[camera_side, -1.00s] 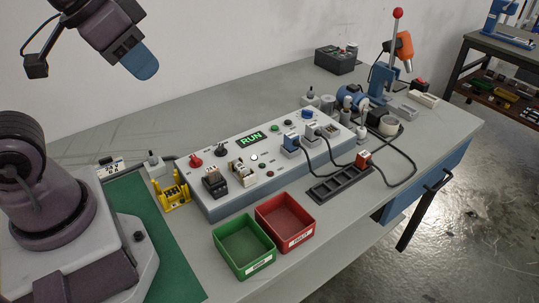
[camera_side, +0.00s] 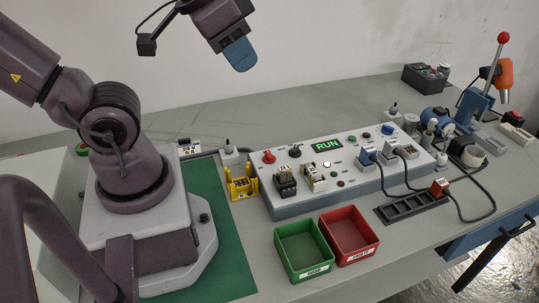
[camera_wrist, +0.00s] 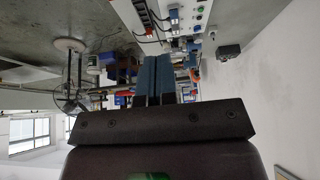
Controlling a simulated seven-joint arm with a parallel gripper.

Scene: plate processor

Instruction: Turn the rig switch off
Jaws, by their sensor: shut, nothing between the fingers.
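The white rig panel (camera_side: 300,201) lies on the bench with a green display (camera_side: 327,146) reading RUN. A red knob (camera_side: 268,157) and a black rotary knob (camera_side: 295,151) sit at its back left. A small box with a toggle (camera_side: 228,151) stands left of the panel; another toggle box (camera_side: 394,110) stands behind its right end. No label shows which of these is the rig switch. My gripper (camera_side: 241,62) is shut and empty, high above and behind the panel's left end. Its blue fingers (camera_wrist: 154,82) are together in the wrist view.
A green bin (camera_side: 304,252) and a red bin (camera_side: 348,235) stand in front of the panel. A yellow holder (camera_side: 242,184) is at its left end. Cables and a black socket strip (camera_side: 410,207) lie at the right.

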